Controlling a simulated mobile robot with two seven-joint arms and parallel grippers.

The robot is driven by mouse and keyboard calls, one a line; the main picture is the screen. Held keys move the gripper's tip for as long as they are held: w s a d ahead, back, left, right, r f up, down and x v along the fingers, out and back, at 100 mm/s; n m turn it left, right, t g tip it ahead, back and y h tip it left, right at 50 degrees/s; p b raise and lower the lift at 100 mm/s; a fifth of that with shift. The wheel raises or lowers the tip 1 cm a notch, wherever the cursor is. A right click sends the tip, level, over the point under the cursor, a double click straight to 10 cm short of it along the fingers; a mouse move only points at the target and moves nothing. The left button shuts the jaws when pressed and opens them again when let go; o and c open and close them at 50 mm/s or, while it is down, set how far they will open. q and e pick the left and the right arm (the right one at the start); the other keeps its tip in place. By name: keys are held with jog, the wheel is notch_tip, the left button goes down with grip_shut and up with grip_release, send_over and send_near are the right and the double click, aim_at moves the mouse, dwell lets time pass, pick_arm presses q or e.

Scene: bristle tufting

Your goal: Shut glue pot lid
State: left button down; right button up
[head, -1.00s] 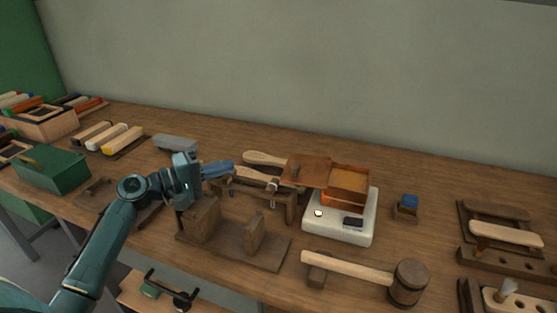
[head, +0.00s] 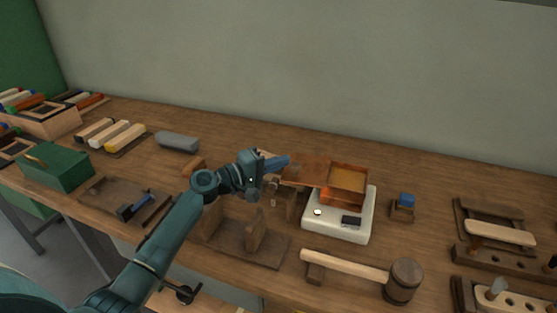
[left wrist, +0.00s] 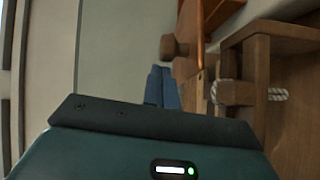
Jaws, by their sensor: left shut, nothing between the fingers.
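The copper glue pot (head: 343,187) sits on a white heater with a dial and small display. Its copper lid (head: 306,171) is swung open to the left, lying about level beside the pot, so the amber inside shows. My left gripper (head: 287,162) is shut and empty, its blue fingers at the lid's left edge. I cannot tell whether they touch it. In the left wrist view the shut fingers (left wrist: 162,88) point toward a brown knob (left wrist: 174,47) near a copper edge. My right gripper is not in view.
A wooden vise stand (head: 240,243) is below my left arm. A mallet (head: 402,280) lies in front of the white heater (head: 338,222). A small block with a blue top (head: 406,200) stands to the right. The bench behind the pot is clear.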

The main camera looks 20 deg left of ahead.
pick_arm(q)
jog(key=shift+s+d, duration=0.7)
jog(key=shift+d, duration=0.05)
jog(key=shift+w+a, duration=0.15)
